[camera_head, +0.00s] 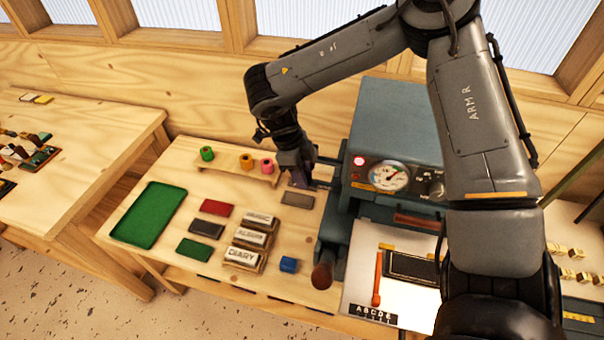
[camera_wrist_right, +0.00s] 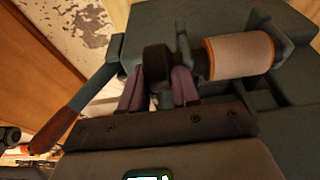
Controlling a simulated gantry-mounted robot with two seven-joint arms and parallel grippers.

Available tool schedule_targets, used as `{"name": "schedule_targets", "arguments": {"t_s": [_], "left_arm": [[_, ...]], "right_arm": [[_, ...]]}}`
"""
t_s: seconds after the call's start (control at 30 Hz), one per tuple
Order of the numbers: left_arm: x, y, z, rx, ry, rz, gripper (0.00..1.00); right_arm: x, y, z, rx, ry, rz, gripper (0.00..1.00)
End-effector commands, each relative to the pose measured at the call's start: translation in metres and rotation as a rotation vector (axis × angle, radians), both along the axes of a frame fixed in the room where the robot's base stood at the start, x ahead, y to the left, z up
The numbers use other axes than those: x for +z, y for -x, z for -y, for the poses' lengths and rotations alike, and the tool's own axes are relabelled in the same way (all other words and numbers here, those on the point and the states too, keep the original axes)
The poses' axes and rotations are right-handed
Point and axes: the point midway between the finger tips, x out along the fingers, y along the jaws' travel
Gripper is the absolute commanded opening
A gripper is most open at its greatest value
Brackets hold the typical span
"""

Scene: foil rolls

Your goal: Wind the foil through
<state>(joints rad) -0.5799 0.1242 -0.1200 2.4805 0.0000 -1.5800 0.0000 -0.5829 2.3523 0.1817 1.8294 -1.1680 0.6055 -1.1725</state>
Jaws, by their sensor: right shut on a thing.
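The grey-blue press (camera_head: 395,115) stands at the right of the bench, with a lit pink lamp and a round gauge. My right gripper (camera_head: 303,180) is at its upper left side. In the right wrist view, the two fingers of my right gripper (camera_wrist_right: 158,88) are shut on a dark round knob (camera_wrist_right: 158,62). Beside the knob, a pale foil roll (camera_wrist_right: 240,57) with orange rims sits on the press. In the head view the gripper and arm hide the knob and this roll. My left gripper is not in view.
A wooden rack holds a green roll (camera_head: 207,153), an orange roll (camera_head: 246,161) and a pink roll (camera_head: 267,167). A green tray (camera_head: 148,214), coloured blocks and labelled books like DIARY (camera_head: 243,257) lie in front. A wood-gripped lever (camera_wrist_right: 60,125) projects from the press.

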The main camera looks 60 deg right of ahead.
Motion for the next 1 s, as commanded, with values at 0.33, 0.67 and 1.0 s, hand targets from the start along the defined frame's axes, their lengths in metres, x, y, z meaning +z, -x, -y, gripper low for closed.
{"name": "schedule_targets", "arguments": {"t_s": [0.33,0.67,1.0], "left_arm": [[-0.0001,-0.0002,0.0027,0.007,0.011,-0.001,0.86],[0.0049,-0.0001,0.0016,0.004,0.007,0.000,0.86],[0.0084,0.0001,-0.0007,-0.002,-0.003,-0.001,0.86]], "right_arm": [[0.0002,0.0041,-0.0006,-0.001,-0.056,0.257,0.00],[-0.0005,0.0064,-0.0001,0.000,-0.084,0.409,0.00],[-0.0020,0.0076,0.0004,0.001,-0.099,0.488,0.00]]}}
